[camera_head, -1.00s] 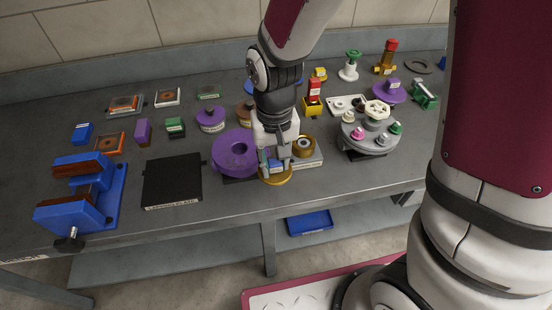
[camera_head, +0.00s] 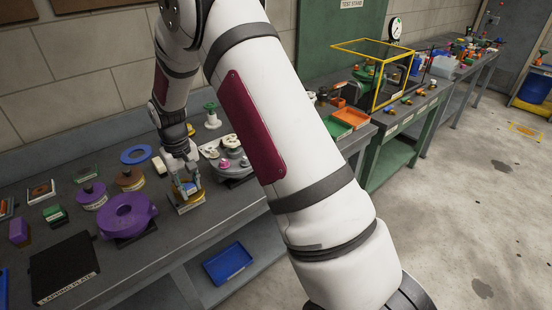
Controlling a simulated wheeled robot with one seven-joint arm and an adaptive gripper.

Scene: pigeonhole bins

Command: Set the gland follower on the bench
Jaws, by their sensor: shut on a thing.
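My gripper (camera_head: 187,191) points down over the front part of the grey bench (camera_head: 225,205), just right of a purple ring-shaped part (camera_head: 127,216). It is shut on a small brass-coloured piece (camera_head: 190,209), which I take to be the gland follower. The piece is low, close to the bench top or to a grey block there. The fingers hide much of it, and I cannot tell whether it touches what lies below.
A black lapping plate (camera_head: 65,268) lies at the front left. A grey round fixture with coloured knobs (camera_head: 230,160) stands right of the gripper, partly behind my arm. A blue tray (camera_head: 230,263) is on the lower shelf. Some bare bench top lies along the front edge.

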